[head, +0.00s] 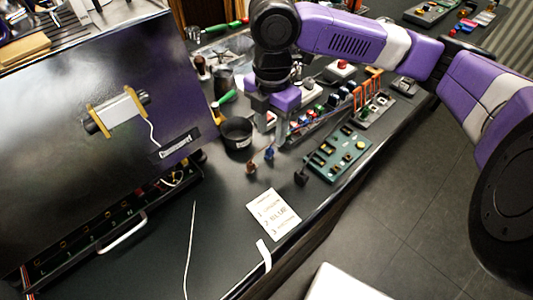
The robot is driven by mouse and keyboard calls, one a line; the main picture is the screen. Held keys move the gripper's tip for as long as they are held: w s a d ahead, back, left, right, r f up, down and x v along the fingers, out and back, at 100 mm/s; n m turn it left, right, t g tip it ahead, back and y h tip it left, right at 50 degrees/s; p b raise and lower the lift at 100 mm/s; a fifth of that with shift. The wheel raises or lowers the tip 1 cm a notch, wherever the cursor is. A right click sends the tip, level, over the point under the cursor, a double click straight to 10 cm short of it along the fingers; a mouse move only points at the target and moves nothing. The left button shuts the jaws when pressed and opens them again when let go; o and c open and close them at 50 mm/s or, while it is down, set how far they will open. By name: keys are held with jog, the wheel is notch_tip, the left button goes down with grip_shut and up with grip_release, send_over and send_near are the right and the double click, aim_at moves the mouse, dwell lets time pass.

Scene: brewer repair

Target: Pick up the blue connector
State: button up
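The small blue connector (269,153) is on the dark worktop, right of the black bowl. My gripper (273,130) points down just above and behind it in the head view. Its two fingers look apart, with no connector seen between them. The blue connector shows below the fingertips in the picture and appears clear of them. A small reddish-brown connector (250,167) is close by, to the left and nearer.
A black bowl (237,133) is left of my gripper, and a green circuit board (338,154) is to the right. A dark panel (90,130) stands at left.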

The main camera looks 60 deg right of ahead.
aim_at(270, 148)
jog(key=f, duration=0.3)
jog(key=f+p, duration=0.1)
jog(key=f, duration=0.2)
jog(key=shift+w+d+f, duration=0.1)
jog(key=shift+w+f, duration=0.1)
grip_shut()
